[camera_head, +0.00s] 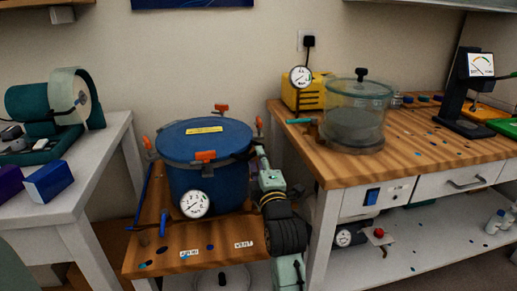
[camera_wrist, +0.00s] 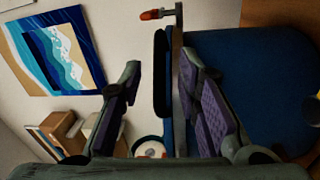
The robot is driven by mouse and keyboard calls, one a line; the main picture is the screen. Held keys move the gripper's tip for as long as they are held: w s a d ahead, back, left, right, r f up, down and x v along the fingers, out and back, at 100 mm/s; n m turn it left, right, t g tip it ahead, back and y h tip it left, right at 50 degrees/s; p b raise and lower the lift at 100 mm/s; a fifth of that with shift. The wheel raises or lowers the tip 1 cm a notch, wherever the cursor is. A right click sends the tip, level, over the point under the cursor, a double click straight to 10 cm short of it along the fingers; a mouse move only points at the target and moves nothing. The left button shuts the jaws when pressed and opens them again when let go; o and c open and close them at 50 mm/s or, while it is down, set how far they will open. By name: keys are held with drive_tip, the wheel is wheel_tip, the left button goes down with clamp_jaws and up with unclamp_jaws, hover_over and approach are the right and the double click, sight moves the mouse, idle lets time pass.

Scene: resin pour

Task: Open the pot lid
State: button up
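The blue pot (camera_head: 195,182) stands on a low wooden-topped cart, with its blue lid (camera_head: 225,135) on and a yellow label on top. Several orange-tipped clamps (camera_head: 205,156) sit around the rim. My arm reaches up at the pot's right side, and its end is hard to make out there. In the wrist view my gripper (camera_wrist: 160,66) is open. Its fingers are either side of a dark flat part (camera_wrist: 160,90) at the lid's edge; I cannot tell whether they touch it. The pot (camera_wrist: 260,95) fills the right, and an orange clamp (camera_wrist: 151,15) shows at the top.
A pressure gauge (camera_head: 195,204) is on the pot's front. The right bench (camera_head: 430,150) holds a clear chamber (camera_head: 354,115) and a yellow pump (camera_head: 303,93), close beside my arm. A white table (camera_head: 80,185) with a green machine (camera_head: 55,105) stands left.

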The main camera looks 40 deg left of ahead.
drive_tip(key=shift+p+x, duration=0.35)
drive_tip(key=shift+x, duration=1.75)
drive_tip(key=shift+c, duration=0.3)
drive_tip(key=shift+d, duration=0.1)
clamp_jaws()
drive_tip(key=shift+r, duration=0.1)
